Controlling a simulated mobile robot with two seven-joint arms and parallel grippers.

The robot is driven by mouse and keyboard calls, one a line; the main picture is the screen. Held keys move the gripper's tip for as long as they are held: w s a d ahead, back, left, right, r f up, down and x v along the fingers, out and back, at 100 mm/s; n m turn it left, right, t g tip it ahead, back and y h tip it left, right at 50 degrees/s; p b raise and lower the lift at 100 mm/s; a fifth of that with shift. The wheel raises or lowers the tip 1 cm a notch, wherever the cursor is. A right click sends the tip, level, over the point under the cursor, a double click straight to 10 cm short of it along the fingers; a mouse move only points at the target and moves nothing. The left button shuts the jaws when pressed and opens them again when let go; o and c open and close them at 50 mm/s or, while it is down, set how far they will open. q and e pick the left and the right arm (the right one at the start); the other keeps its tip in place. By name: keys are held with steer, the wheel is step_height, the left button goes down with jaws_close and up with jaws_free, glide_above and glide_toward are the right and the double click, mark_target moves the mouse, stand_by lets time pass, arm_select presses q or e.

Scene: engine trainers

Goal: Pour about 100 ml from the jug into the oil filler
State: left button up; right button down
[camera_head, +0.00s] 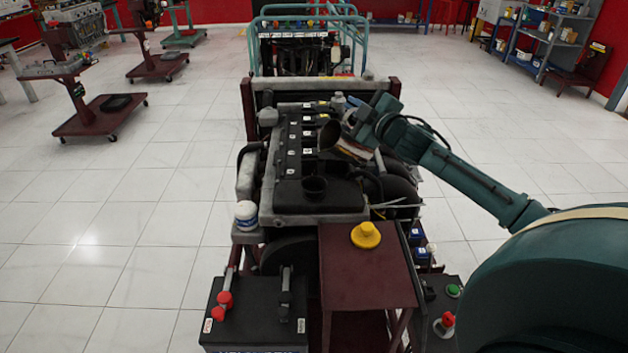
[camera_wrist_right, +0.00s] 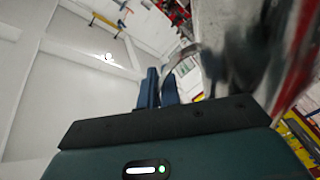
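The metal jug (camera_head: 348,147) is tilted above the back right of the engine's black cover, its dark mouth toward the left. My right gripper (camera_head: 364,121) is at the jug's upper right side. In the wrist view its blue fingers (camera_wrist_right: 158,90) are close together at the jug's curved handle (camera_wrist_right: 182,62), and the jug's shiny body (camera_wrist_right: 240,65) is blurred. The oil filler, a black funnel-like opening (camera_head: 314,186), stands on the front of the engine cover, in front of and left of the jug. No stream of oil is visible. My left gripper is out of view.
A yellow cap (camera_head: 366,235) lies on the dark red stand top (camera_head: 350,285) in front of the engine. A white-and-blue filter (camera_head: 246,214) stands left of the engine, and a black battery (camera_head: 250,310) is at the front left.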

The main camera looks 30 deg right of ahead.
steer(key=shift+a+r, duration=0.1)
steer(key=shift+r, duration=0.05)
stand_by(0.8)
steer(key=shift+d+m+p, duration=0.35)
steer(key=shift+m, duration=0.35)
steer(key=shift+d, duration=0.1)
